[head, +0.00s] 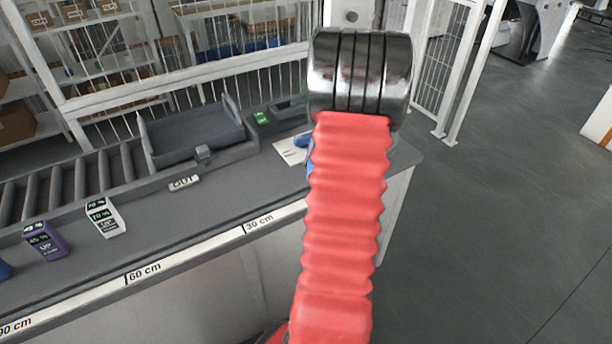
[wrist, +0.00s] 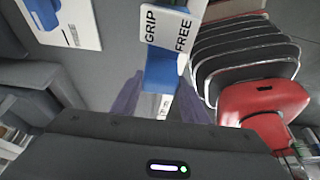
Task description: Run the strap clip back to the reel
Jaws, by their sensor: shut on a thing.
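My gripper (wrist: 158,84) shows in the wrist view, its two purplish fingers on either side of a blue clip (wrist: 162,70). The fingers are shut on the clip. A white plate (wrist: 166,26) reading GRIP and FREE sits at the clip's upper end. A pale piece shows between the fingers below the clip; I cannot tell whether it is strap. In the head view my red arm hides the gripper, and only a bit of blue (head: 303,140) shows at its left edge. I cannot make out the reel for certain in either view.
The grey bench (head: 225,205) has a front edge marked in cm. On it are a purple box (head: 46,241), a white box (head: 105,218), an OUT sign (head: 184,183) and a white card (head: 289,151). A grey tray (head: 195,135) stands behind by rollers (head: 75,180). Open floor lies right.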

